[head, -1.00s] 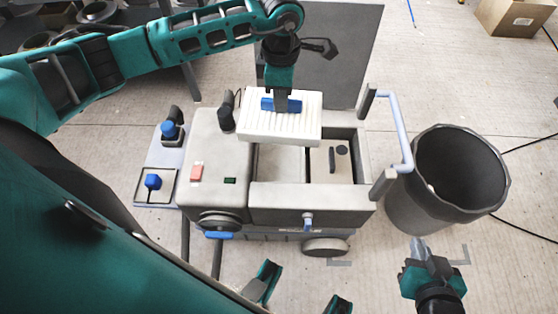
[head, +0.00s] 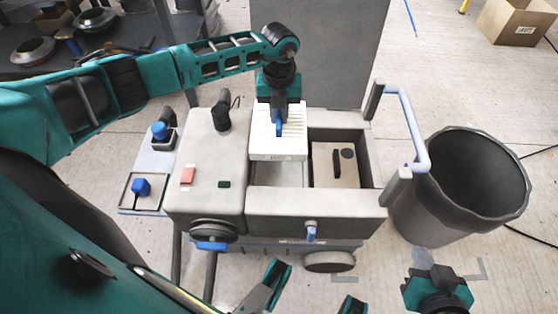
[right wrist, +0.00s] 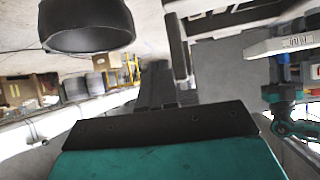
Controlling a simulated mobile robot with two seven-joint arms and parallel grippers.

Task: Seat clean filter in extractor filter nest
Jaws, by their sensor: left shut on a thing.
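The clean filter (head: 292,146) is a white ribbed rectangular block with a blue handle on top. In the head view my left gripper (head: 279,122) points down and is shut on that handle. The filter is over the left bay (head: 280,174) of the grey extractor's (head: 210,145) open box, its long side running front to back. It covers the back of the bay, so I cannot tell whether its underside touches anything. My right gripper (head: 421,262) is low at the right, away from the extractor; its fingers are unclear.
A tan block with a dark slot (head: 336,165) sits in the box's right bay. A blue-grey push handle (head: 408,125) and a dark bin (head: 470,185) stand to the right. A side shelf (head: 147,170) carries blue-topped items. A grey panel (head: 320,50) stands behind.

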